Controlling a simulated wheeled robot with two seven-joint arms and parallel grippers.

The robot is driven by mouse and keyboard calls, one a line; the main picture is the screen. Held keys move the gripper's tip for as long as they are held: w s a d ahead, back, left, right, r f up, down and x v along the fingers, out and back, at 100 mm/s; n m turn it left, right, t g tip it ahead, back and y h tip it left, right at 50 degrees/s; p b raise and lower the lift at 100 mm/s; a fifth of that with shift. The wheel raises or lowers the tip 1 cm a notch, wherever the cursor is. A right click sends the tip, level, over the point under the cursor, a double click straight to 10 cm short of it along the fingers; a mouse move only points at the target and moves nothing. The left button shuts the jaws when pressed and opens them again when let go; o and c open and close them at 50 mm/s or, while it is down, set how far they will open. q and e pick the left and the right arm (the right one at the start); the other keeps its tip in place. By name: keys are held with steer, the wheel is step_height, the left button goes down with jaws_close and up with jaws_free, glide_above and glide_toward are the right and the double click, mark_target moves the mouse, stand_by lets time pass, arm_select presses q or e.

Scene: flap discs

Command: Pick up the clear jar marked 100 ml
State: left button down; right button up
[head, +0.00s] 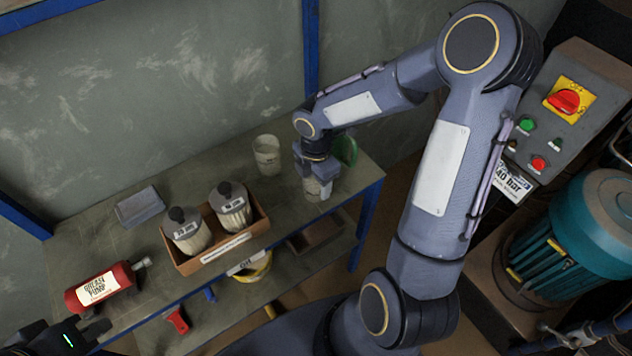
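My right gripper (318,190) points down at the right end of the bench. A pale, see-through jar (311,187) stands under it, partly hidden by the fingers. I cannot tell whether the fingers are closed on it or only around it. Another pale, open-topped jar (267,155) stands apart to the left, near the wall. The markings on both are too small to read, so I cannot tell which is marked 100 ml. My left gripper (98,332), dark, is at the lower left corner, partly cut off, near a red grease pump; its opening is unclear.
An open cardboard box (222,246) holds two ribbed containers with dark lids. A green disc (345,150) is just behind my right gripper. A lower shelf holds a yellow container (257,268).

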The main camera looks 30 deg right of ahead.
steer(key=c, duration=0.3)
steer(key=shift+c, duration=0.2)
steer(key=shift+r, duration=0.15)
